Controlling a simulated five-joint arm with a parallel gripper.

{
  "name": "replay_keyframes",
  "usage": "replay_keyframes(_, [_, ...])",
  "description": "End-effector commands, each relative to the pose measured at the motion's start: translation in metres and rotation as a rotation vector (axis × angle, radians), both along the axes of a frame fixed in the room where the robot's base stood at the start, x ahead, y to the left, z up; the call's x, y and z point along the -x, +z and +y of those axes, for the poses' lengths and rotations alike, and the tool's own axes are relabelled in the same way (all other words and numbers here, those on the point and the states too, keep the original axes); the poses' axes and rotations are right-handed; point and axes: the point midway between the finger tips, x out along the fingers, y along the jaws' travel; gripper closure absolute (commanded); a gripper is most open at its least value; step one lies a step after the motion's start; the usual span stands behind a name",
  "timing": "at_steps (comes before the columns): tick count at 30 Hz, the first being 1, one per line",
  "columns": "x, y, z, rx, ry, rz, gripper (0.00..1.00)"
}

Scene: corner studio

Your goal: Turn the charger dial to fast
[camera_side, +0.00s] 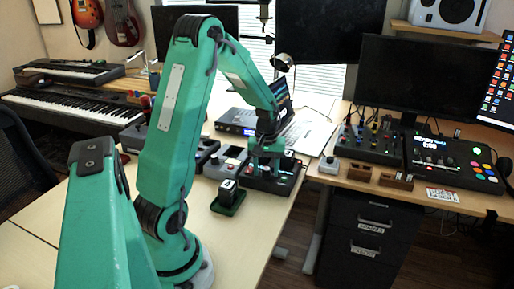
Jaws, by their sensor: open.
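My gripper (268,150) points down over a dark box-shaped device (285,184) near the right edge of the light wooden table (245,236). The device has small lit or red marks on its top and is likely the charger. My gripper is open, and its fingers hide part of the device's top. I cannot make out the dial or its setting, nor whether the fingers touch it.
A laptop (305,133) is beyond. A gap separates this table from the right desk (360,183).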

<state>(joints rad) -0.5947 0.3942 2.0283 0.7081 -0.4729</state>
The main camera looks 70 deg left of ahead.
Motion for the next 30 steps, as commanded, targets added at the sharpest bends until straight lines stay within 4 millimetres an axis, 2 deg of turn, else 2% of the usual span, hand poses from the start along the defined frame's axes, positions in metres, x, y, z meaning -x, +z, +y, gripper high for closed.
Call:
replay_keyframes(3, [0.0000,0.0001,0.0000,0.000,0.000,0.000,0.53])
replay_keyframes(10, [0.0000,0.0002,0.0001,0.000,0.000,0.000,0.98])
replay_keyframes(20, [0.0005,0.0004,0.0005,0.000,-0.022,0.001,0.98])
replay_keyframes(30, [0.0009,0.0006,0.0011,0.002,-0.180,0.005,0.98])
